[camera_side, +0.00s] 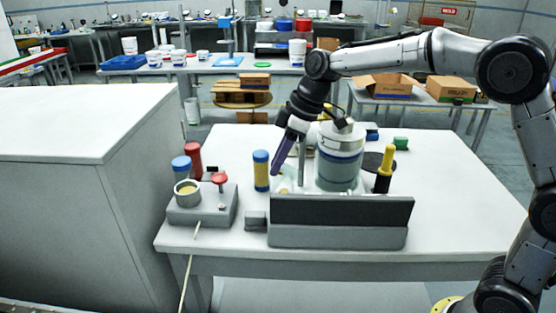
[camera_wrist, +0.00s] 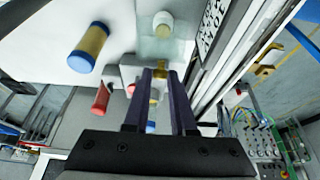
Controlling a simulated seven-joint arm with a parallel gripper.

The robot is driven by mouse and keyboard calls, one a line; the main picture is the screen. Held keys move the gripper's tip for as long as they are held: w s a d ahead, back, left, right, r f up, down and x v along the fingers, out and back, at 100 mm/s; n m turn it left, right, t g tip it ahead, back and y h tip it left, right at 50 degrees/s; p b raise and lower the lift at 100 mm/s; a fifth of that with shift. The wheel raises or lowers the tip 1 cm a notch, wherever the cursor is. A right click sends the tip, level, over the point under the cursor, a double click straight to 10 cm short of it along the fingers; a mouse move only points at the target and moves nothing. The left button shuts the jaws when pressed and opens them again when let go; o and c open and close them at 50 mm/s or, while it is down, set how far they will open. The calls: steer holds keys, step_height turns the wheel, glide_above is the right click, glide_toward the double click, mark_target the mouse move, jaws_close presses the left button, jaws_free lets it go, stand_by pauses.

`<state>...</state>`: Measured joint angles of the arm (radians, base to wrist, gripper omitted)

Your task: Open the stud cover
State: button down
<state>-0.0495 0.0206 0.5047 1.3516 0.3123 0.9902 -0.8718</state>
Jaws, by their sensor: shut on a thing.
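My gripper (camera_side: 278,168) is low over the table, just left of the large roll, its purple fingers pointing down. In the wrist view my gripper (camera_wrist: 160,72) has its two fingers close together on a small brass-coloured piece (camera_wrist: 158,75). The fingers hide much of it. A pale translucent panel (camera_wrist: 160,48) lies just beyond the fingertips, with a cream-capped round part (camera_wrist: 163,20) on it. I cannot tell for sure which part is the stud cover. In the side view the pale panel (camera_side: 287,180) is partly hidden behind the finger and the dark front plate.
A dark front plate (camera_side: 340,210) and a large white-and-grey roll (camera_side: 340,165) stand right of my gripper. A yellow-blue cylinder (camera_side: 261,171) stands close on its left. A grey box (camera_side: 203,205) with a red knob is further left.

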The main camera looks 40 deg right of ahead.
steer(key=shift+w+a, duration=0.1)
stand_by(0.8)
steer(key=shift+w+a+f+g+h, duration=0.1)
steer(key=shift+w+a+g+h, duration=0.4)
steer(key=shift+g+h, duration=0.4)
steer(key=shift+w+a+f+g+h, duration=0.1)
steer(key=shift+w+a+g+h, duration=0.45)
steer(key=shift+g+h, duration=0.35)
steer(key=shift+w+a+f+g+h, duration=0.1)
steer(key=shift+w+a+g+h, duration=0.4)
steer(key=shift+g+h, duration=0.35)
steer(key=c, duration=0.8)
jaws_free()
steer(key=shift+o, duration=0.2)
